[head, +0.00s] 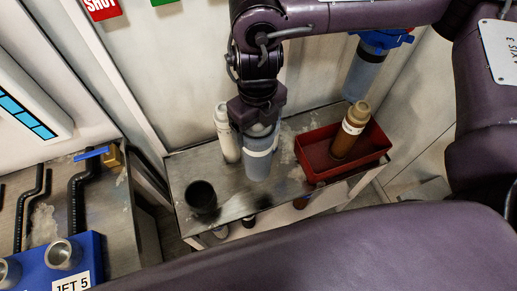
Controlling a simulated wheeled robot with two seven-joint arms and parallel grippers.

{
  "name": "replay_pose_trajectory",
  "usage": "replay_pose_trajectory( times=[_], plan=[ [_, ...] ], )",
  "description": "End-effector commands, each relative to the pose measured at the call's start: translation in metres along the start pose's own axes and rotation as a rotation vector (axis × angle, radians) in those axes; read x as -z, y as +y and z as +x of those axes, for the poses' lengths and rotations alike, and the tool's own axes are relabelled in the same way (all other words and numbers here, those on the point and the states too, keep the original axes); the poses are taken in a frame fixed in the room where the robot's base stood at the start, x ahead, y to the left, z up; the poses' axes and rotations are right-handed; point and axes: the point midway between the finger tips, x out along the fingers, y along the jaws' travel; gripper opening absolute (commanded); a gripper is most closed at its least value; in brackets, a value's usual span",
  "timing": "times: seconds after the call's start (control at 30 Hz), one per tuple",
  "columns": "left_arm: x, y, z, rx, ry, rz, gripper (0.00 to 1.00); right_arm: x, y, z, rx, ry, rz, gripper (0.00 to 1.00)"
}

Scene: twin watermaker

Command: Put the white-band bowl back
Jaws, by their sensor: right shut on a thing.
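My right gripper (258,118) comes down from above and is shut on the bowl's top end. The gripper hides the bowl's rim. A blue filter head (384,40) with a clear bluish bowl (362,78) under it is on the wall at the upper right, partly hidden by my arm. My left gripper is not in view.
A white cartridge (226,134) stands just left of the held bowl. A dark cup (201,196) stands at the bench's left end. A red tray (308,160) on the right holds a brown cartridge (345,143). A blue jet block (84,262) is at lower left.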

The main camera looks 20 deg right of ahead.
Motion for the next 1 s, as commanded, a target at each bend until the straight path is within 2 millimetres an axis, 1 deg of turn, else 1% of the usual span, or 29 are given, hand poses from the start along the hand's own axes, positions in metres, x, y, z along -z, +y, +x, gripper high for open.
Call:
replay_pose_trajectory(
  times=[0.03, 0.1, 0.2, 0.3, 0.47, 0.63, 0.77, 1.0],
  plan=[
    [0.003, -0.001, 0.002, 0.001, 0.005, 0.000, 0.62, 0.001, 0.001, 0.015, -0.003, 0.005, 0.002, 0.30],
    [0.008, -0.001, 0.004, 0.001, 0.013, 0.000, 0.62, 0.001, 0.001, 0.030, -0.003, 0.004, 0.001, 0.30],
    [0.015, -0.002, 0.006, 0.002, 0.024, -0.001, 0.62, 0.001, 0.001, 0.046, -0.002, 0.002, 0.001, 0.30],
    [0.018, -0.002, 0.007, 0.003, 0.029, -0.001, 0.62, -0.001, 0.000, 0.055, -0.001, -0.001, 0.000, 0.30],
    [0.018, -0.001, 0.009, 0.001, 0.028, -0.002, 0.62, 0.000, 0.000, 0.066, -0.001, 0.000, 0.000, 0.30],
    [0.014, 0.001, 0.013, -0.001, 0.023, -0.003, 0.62, 0.000, 0.000, 0.090, -0.002, 0.001, 0.001, 0.30],
    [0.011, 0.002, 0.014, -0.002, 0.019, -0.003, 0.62, -0.001, 0.000, 0.097, -0.001, -0.001, 0.000, 0.30],
    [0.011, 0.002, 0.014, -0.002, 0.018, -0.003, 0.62, -0.001, 0.000, 0.097, 0.000, -0.002, -0.001, 0.30]
  ],
)
